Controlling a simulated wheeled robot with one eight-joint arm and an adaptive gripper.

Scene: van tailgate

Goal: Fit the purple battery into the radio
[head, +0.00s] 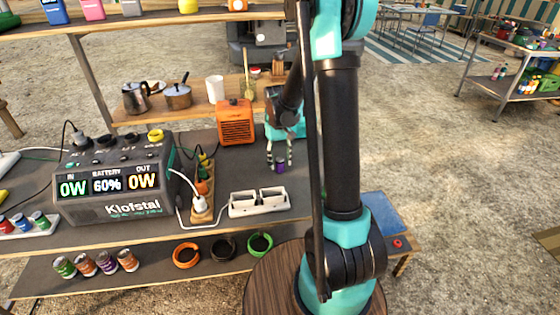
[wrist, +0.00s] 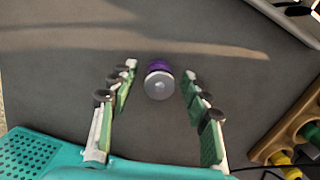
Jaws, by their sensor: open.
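The purple battery (head: 281,168) stands on the dark tabletop. The wrist view shows its round metal end and purple side (wrist: 159,70). My gripper (head: 278,163) is open above the tabletop, with its fingers on either side of the battery. In the wrist view the fingertips (wrist: 160,72) flank the battery with a gap on each side. The orange box with a slatted front and top handle (head: 236,123), which looks like the radio, stands behind and left of my gripper. No battery opening shows on it.
A white two-slot device (head: 258,203) stands in front, cabled to the large power station (head: 110,185) at left. A wooden strip with plugs (head: 203,195) lies between them. A pot (head: 178,95) stands on the back shelf. The tabletop around the battery is clear.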

